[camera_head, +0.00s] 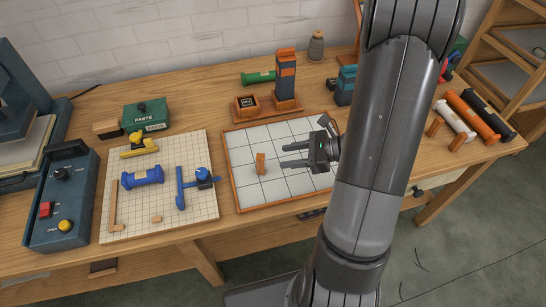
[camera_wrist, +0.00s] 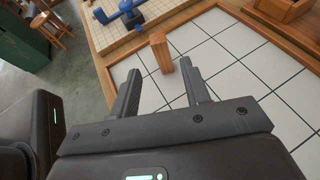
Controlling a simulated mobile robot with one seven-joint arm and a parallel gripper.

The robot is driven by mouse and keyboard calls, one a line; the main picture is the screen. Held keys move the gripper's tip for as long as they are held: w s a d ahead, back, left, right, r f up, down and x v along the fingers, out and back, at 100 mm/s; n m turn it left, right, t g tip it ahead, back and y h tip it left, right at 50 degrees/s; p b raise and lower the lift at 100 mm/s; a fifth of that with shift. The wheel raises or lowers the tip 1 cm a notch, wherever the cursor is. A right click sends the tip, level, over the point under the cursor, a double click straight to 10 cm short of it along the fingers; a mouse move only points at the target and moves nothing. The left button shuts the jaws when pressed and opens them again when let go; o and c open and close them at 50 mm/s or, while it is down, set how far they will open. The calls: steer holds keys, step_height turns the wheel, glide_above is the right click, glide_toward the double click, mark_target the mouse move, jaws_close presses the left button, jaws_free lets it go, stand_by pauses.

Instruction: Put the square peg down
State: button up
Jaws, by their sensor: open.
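The square peg (camera_head: 260,163) is a small orange-brown wooden block standing upright on the white gridded tray (camera_head: 240,197) with a wooden rim, left of its middle. In the wrist view the peg (camera_wrist: 161,54) stands just beyond my fingertips, apart from them. My gripper (camera_head: 282,156) is open and empty, low over the tray to the right of the peg, its fingers pointing left toward it. The two fingers also show in the wrist view (camera_wrist: 160,74) with a clear gap between them.
A cutting mat (camera_head: 135,209) with a blue roller (camera_head: 142,178) and a blue clamp (camera_head: 182,188) lies left. A wooden box (camera_head: 246,107) and a tall dark block (camera_head: 286,80) stand behind the tray. Rolls (camera_head: 480,115) lie at the right. The tray's front is bare.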

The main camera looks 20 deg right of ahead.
steer(key=s+a+r+n+h, duration=0.1)
steer(key=s+r+n+h, duration=0.5)
steer(key=r+n, duration=0.4)
steer(key=s+a+r+n+h, duration=0.2)
steer(key=s+r+n+h, duration=0.4)
steer(key=r+n, duration=0.5)
steer(key=shift+a+r+n+t+h, duration=0.2)
steer(key=shift+r+n+t+h, duration=0.1)
steer(key=shift+n, duration=0.4)
steer(key=shift+o, duration=0.5)
steer(key=shift+s, duration=0.1)
